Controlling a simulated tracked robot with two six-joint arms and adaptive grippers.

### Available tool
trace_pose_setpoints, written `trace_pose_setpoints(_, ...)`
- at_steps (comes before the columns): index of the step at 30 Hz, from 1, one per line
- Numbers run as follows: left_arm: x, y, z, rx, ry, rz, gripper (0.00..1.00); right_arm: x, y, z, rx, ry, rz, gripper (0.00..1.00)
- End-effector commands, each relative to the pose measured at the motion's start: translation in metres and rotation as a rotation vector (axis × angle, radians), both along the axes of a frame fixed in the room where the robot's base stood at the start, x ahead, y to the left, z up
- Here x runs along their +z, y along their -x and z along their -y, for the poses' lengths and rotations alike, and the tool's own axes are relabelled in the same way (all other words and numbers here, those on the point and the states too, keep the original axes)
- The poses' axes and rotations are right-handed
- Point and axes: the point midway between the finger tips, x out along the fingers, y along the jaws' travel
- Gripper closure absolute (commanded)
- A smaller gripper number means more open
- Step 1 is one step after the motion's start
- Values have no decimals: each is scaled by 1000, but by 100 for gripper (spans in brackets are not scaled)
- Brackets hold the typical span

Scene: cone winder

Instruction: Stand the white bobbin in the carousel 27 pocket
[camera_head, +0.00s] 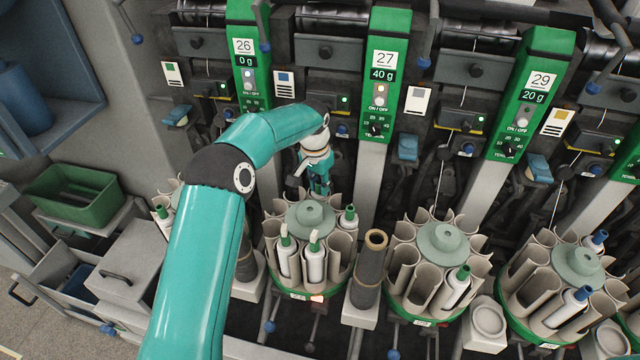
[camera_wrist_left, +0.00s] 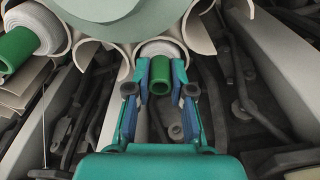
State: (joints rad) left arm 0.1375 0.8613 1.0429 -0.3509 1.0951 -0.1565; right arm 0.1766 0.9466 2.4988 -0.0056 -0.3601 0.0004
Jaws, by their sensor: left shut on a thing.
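My left gripper (camera_head: 318,182) is at the back of a carousel (camera_head: 311,215), pointing down. In the left wrist view the gripper (camera_wrist_left: 160,85) is shut on a white bobbin (camera_wrist_left: 160,50) with a green tube end (camera_wrist_left: 159,88). The bobbin lies between the beige walls of a pocket at the carousel's rim (camera_wrist_left: 172,8); how deep it sits is hidden. In the head view the arm and carousel hide most of it. The number plate 27 (camera_head: 385,58) is on a green panel behind; the carousel's own label is too small to read. My right gripper is not in view.
The carousel also holds white bobbins with green tips (camera_head: 315,258). Further right are a second carousel (camera_head: 442,238) and a third one (camera_head: 577,261) with blue-tipped bobbins. A green bin (camera_head: 75,195) sits at left.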

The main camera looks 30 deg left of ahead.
Motion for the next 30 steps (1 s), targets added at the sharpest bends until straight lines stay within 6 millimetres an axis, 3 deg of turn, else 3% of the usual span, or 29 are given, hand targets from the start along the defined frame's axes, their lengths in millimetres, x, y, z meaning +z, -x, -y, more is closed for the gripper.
trace_pose_setpoints(17,9,-1,1,-1,-1,4,100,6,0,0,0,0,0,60)
trace_pose_setpoints(30,41,-2,1,-1,-1,4,100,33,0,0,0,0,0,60)
